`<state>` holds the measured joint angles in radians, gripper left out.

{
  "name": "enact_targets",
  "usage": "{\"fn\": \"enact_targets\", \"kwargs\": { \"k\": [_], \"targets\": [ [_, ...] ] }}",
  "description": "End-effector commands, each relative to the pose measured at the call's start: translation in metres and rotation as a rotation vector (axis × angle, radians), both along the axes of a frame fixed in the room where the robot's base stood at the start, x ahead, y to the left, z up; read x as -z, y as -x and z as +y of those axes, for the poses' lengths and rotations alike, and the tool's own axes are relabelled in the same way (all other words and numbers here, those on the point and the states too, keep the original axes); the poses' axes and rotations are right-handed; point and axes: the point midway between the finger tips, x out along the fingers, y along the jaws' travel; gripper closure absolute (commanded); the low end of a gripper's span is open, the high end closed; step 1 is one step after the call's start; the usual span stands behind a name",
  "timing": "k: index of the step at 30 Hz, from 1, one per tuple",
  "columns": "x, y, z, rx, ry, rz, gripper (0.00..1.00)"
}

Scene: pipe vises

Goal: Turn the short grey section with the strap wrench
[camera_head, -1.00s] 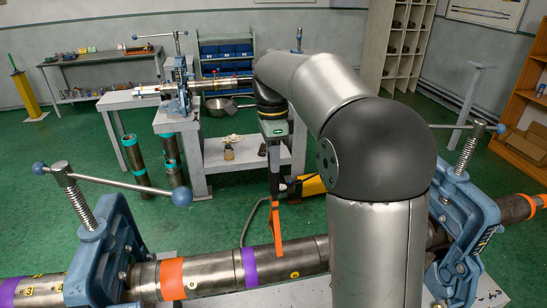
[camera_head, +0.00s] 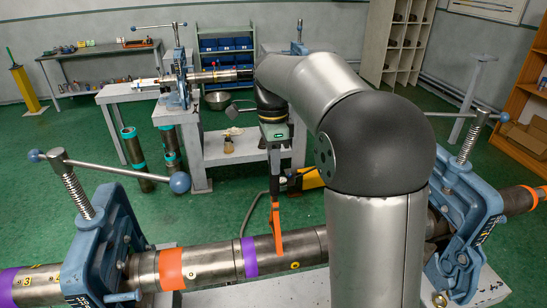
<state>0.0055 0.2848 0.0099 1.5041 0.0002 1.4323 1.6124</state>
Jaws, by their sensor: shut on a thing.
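A long grey pipe (camera_head: 210,262) lies across the foreground in two blue vises. Its middle stretch carries an orange band, a purple band (camera_head: 249,257) and a small yellow mark (camera_head: 295,265); I cannot tell for sure which stretch is the short grey section. My gripper (camera_head: 275,188) points down above and behind this stretch, shut on the strap wrench. The wrench's orange strap (camera_head: 276,228) hangs down in front of the pipe's upper side, right of the purple band. I cannot tell whether it touches or wraps the pipe. My arm hides the pipe's right part.
The left vise (camera_head: 100,240) has a long handle bar (camera_head: 110,168) reaching towards the wrench. The right vise (camera_head: 465,225) stands beyond my arm. A grey bench (camera_head: 225,152) with another vised pipe stands behind. A yellow object (camera_head: 307,178) is on the green floor.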

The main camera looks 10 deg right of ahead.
Motion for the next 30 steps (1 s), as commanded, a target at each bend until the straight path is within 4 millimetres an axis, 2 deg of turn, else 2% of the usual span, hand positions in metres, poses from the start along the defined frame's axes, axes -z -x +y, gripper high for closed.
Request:
{"fn": "enact_targets", "kwargs": {
  "k": [10,24,30],
  "targets": [
    [0.0,0.0,0.0,0.0,0.0,-0.001,1.0],
    [0.016,0.001,0.0,-0.001,0.0,-0.001,1.0],
    [0.017,0.001,0.0,-0.001,0.0,-0.002,1.0]
  ]
}}
